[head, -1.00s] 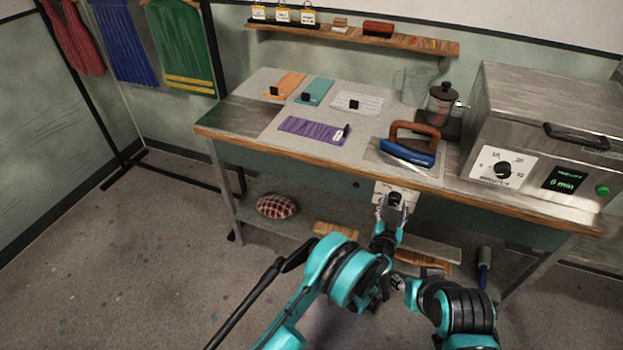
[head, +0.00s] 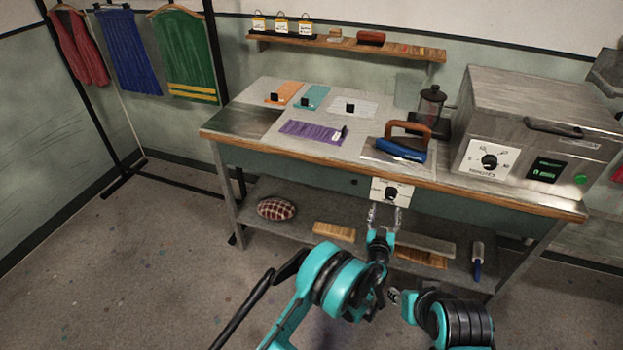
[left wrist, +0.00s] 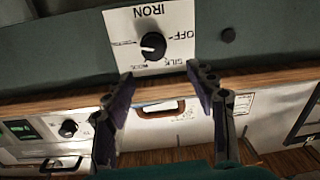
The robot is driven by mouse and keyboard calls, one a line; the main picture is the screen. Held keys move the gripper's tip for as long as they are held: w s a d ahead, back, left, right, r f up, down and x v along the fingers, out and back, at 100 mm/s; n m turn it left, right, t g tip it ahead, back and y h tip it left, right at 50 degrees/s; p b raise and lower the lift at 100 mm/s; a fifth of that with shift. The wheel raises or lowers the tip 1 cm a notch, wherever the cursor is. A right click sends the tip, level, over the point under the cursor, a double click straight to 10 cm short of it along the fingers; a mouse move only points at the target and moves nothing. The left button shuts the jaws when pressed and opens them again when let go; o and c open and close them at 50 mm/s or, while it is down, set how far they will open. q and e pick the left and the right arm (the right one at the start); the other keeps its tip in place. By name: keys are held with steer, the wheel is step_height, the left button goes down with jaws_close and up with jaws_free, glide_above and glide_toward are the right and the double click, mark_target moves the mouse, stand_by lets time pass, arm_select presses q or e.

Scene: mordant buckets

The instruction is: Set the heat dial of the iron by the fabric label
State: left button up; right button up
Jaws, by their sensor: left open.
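The iron's heat dial (head: 391,193) is a black knob on a white plate on the table's front face. In the left wrist view the dial (left wrist: 152,45) shows upside down, with IRON, OFF, SILK and a blurred word; its exact setting is unclear. My left gripper (head: 384,215) is open and empty, just below the dial and apart from it. Its spread fingers (left wrist: 163,82) also show in the left wrist view. The blue iron (head: 402,148) with a brown handle rests on the tabletop. A purple fabric (head: 308,132) has a small white label (head: 337,137), unreadable here. My right gripper (head: 394,296) is low, its jaws unclear.
A grey steamer box (head: 540,115) with its own dial stands on the table's right. Orange, teal and white fabrics lie at the back. A lower shelf (head: 355,222) holds a checked cushion (head: 276,208) and wooden boards. The table's wooden front edge (head: 300,155) lies above the dial.

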arm_select(q)
steer(key=w+a+r+n+g+y, duration=0.1)
steer(key=w+a+r+n+y, duration=0.2)
steer(key=a+r, duration=0.8)
steer(key=s+a+r+g+y, duration=0.1)
steer(key=s+a+r, duration=0.1)
steer(key=a, duration=0.4)
steer(key=s+a+r+g+y, duration=0.1)
steer(key=s+a+r+y, duration=0.1)
steer(key=a+r, duration=0.3)
steer(key=shift+s+a+g+p, duration=0.35)
steer(key=shift+s+a, duration=0.2)
steer(key=shift+a, duration=0.4)
